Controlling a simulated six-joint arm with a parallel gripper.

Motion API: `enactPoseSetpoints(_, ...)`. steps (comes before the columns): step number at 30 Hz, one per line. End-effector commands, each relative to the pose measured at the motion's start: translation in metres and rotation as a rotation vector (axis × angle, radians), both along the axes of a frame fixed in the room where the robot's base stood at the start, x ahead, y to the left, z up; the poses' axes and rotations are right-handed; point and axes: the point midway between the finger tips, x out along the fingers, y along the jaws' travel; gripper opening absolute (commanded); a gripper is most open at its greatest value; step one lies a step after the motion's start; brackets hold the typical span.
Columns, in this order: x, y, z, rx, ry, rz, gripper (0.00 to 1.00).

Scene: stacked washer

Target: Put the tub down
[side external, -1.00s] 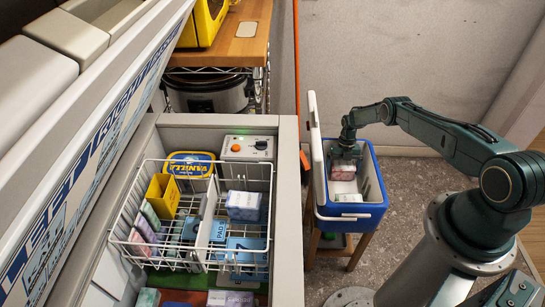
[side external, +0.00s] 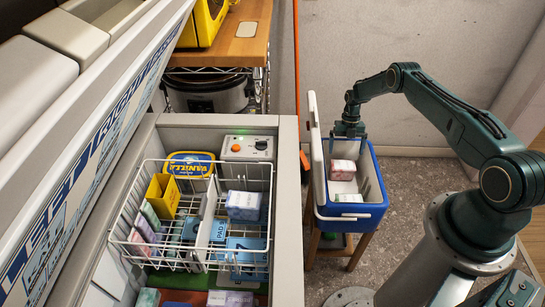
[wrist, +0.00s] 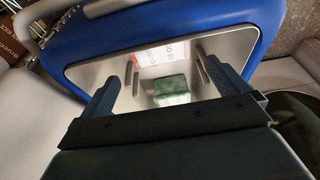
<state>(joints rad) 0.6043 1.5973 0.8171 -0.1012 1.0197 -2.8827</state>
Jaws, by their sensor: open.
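My gripper (side external: 348,134) is open and empty at the mouth of the blue cooler (side external: 362,213), above its contents. In the wrist view its spread fingers (wrist: 168,85) frame the cooler's pale inside. A pink-and-white carton-like container (side external: 342,171) lies inside the cooler, apart from the fingers. A yellow-and-blue tub marked vanilla (side external: 190,165) stands in the chest freezer at the back of the wire basket.
The cooler's white lid (side external: 316,150) stands open on its left side, close to my gripper. The cooler rests on a wooden stand (side external: 338,253). The wire basket (side external: 155,245) holds several boxes.

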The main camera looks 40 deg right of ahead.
Motion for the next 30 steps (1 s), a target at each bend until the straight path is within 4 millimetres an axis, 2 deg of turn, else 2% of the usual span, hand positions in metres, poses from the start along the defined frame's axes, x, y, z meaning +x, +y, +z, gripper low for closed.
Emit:
enactPoseSetpoints(3, 0.004, -0.004, 0.016, -0.001, -0.001, 0.000, 1.00)
enactPoseSetpoints(9, 0.006, -0.007, 0.030, 0.000, 0.000, 0.000, 1.00)
enactPoseSetpoints(30, 0.008, -0.007, 0.035, -0.001, 0.000, -0.003, 1.00)
